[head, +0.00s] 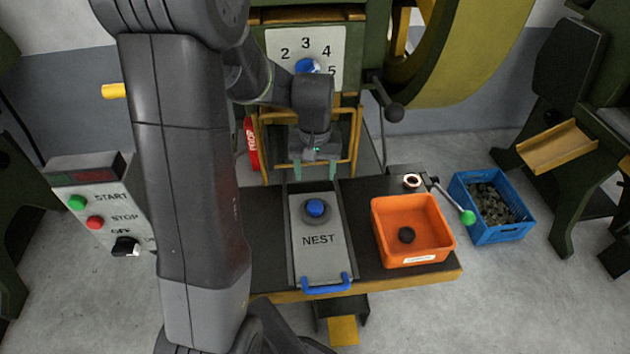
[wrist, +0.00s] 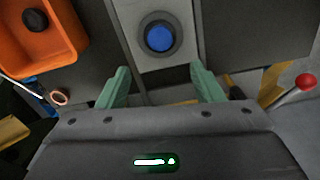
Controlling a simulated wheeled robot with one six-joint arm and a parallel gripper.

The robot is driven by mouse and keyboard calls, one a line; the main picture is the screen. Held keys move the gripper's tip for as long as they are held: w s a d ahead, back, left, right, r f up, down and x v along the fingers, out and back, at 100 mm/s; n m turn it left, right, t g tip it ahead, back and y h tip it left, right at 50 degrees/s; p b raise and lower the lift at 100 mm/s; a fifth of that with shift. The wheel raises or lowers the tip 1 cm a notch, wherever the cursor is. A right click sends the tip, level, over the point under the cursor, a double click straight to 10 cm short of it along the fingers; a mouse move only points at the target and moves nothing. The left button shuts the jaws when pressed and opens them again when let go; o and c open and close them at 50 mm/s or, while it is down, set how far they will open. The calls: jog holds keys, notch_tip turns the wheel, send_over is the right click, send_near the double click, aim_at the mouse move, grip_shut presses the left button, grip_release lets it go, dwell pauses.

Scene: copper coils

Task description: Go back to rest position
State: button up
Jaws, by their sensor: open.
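My gripper (head: 315,170) is over the back end of the nest slide, in front of the yellow guard frame on the machine. Its two green fingers are apart with nothing between them; the wrist view shows the open gripper (wrist: 163,88) too. The nest slide (head: 318,262) is a grey plate marked NEST with a blue handle at its front. A blue round piece (head: 316,208) sits in the ring on the slide, apart from the fingers. The blue piece also shows in the wrist view (wrist: 159,37), ahead of the fingertips.
An orange bin (head: 385,240) with a dark round piece (head: 406,235) stands right of the slide. A copper ring (head: 412,181) lies behind it, near a green-knobbed lever (head: 466,216). A blue crate (head: 515,230) of dark pieces is farther right. A control panel (head: 105,210) stands left.

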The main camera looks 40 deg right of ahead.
aim_at(315, 206)
jog(key=shift+r, duration=0.3)
notch_tip(315, 206, down, 12)
jog(key=shift+f, duration=0.15)
jog(key=shift+f+b, duration=0.35)
jog(key=shift+b, duration=0.1)
jog(key=shift+r+p, duration=0.45)
jog(key=shift+r, duration=0.05)
